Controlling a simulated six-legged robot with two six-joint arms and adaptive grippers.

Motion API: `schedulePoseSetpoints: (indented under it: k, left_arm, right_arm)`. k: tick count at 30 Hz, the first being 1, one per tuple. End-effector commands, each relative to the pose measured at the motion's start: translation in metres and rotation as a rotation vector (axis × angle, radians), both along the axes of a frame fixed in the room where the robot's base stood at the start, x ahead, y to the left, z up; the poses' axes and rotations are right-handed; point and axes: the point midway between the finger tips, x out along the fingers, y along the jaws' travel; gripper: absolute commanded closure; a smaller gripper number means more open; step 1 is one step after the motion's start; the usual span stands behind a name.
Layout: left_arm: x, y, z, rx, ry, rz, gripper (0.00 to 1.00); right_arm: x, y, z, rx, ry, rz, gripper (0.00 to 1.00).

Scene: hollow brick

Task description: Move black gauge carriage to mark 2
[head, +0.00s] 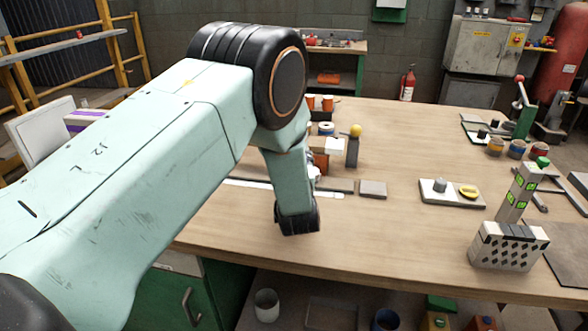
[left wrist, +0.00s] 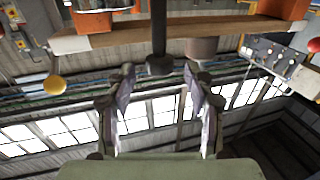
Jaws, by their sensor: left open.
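My left gripper (left wrist: 160,88) is open in the left wrist view, its two fingers apart. A black post with a round black end (left wrist: 159,65) shows just beyond and between the fingertips; it may be part of the black gauge carriage, and I cannot tell if the fingers touch it. A grey cylinder (left wrist: 202,48) is beside it. In the head view my left arm hides most of the gripper and the area behind it. A pale strip (head: 250,184) lies partly behind the arm; no mark numbers are readable. My right gripper is not in view.
A dark post with a yellow ball (head: 355,131) stands right of my arm; the ball also shows in the left wrist view (left wrist: 54,85). A grey block (head: 373,189), a plate with a yellow part (head: 452,200) and a perforated block (head: 508,249) lie rightward. The bench front is clear.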

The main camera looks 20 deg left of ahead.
Motion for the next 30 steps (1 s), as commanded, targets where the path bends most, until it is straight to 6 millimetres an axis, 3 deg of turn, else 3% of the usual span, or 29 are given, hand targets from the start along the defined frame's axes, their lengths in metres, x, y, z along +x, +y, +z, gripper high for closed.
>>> schedulePoseSetpoints:
  k: [9,15,30]
  left_arm:
    - [-0.056,-0.032,0.001,0.004,0.002,-0.006,0.46]
    - [-0.079,-0.044,0.0,0.002,0.0,-0.003,0.46]
    - [-0.086,-0.046,0.001,0.0,-0.001,0.0,0.46]
  right_arm:
    - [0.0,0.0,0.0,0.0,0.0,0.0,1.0]
    - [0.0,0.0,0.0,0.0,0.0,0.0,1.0]
    - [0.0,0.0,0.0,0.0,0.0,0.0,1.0]
